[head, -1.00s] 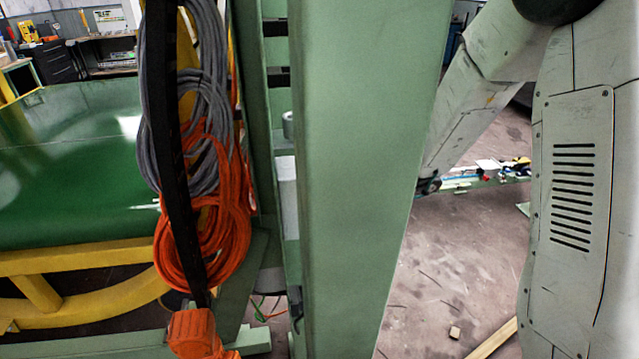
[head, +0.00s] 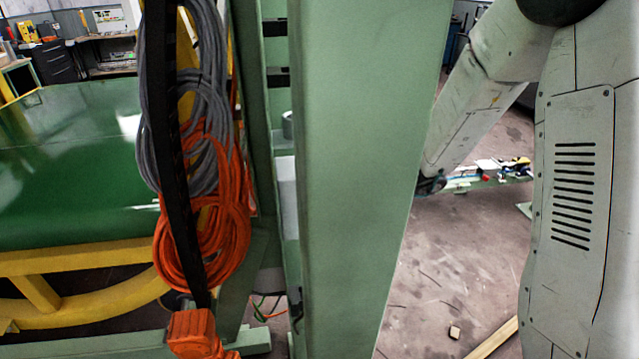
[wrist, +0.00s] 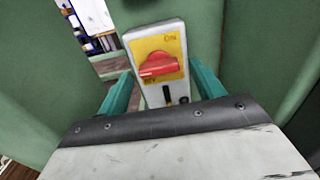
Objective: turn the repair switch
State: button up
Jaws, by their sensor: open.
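The repair switch shows in the wrist view as a red knob (wrist: 158,65) on a yellow plate marked ON at the top, with another label, partly covered, at the lower left. The knob's bar lies roughly across the plate, slightly tilted. The plate sits on a pale grey box (wrist: 138,45). My gripper (wrist: 160,68) is open, with one teal finger on each side of the box and the knob between them. I cannot tell whether the fingers touch the box. In the head view the switch and gripper are hidden.
A broad green post (head: 355,180) blocks the middle of the head view. Grey and orange cables (head: 205,235) hang left of it, before a green curved surface (head: 70,170) and a yellow frame (head: 75,260). A wooden strip (head: 492,338) lies on the floor at right.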

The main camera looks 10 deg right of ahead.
jog(key=d, duration=0.6)
jog(key=shift+d, duration=0.3)
